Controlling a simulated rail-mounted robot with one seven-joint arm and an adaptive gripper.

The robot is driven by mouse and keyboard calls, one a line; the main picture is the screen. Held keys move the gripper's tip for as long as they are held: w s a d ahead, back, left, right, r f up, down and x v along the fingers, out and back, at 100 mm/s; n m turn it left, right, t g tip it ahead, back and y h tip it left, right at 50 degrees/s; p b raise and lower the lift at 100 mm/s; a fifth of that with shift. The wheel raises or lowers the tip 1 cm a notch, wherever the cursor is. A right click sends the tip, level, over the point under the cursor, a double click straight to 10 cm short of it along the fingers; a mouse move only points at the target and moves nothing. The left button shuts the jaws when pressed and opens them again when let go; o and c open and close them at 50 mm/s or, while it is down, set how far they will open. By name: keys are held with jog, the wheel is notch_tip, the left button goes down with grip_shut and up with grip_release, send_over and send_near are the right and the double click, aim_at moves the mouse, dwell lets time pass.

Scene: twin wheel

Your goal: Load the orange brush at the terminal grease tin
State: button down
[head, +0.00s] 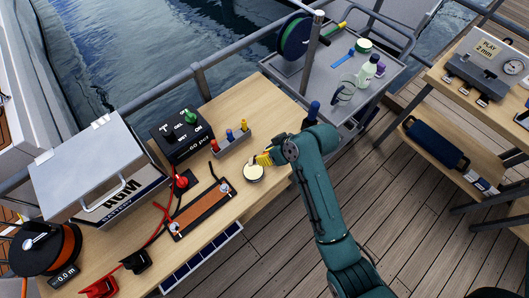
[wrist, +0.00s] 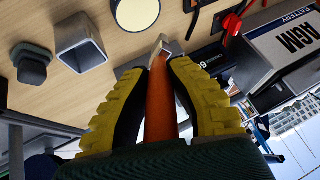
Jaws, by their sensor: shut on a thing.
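My gripper (head: 263,159) hangs over the right part of the wooden bench, just beyond the grease tin. Its yellow ribbed fingers (wrist: 159,100) are closed on the orange brush (wrist: 160,108). The brush's pale tip (wrist: 161,44) points away from the palm, clear of the fingers. The terminal grease tin (head: 253,174) is a round, open tin with cream-coloured contents on the bench. It also shows at the top of the wrist view (wrist: 136,12), cut by the frame edge. In that view the brush tip appears apart from the tin.
A grey rack (head: 233,143) with coloured-handled tools stands behind the tin. An orange strip on a dark board (head: 203,208) lies to the left, with red cable and the AGM battery (head: 130,205) beyond. A square hollow grey holder (wrist: 80,44) stands nearby in the wrist view.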

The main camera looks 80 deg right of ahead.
jog(key=shift+f+b, duration=2.8)
jog(key=shift+b, duration=0.2)
jog(key=shift+f, duration=0.45)
jog(key=shift+r, duration=0.1)
notch_tip(320, 180, up, 7)
jog(key=p, duration=0.7)
jog(key=shift+p, duration=0.35)
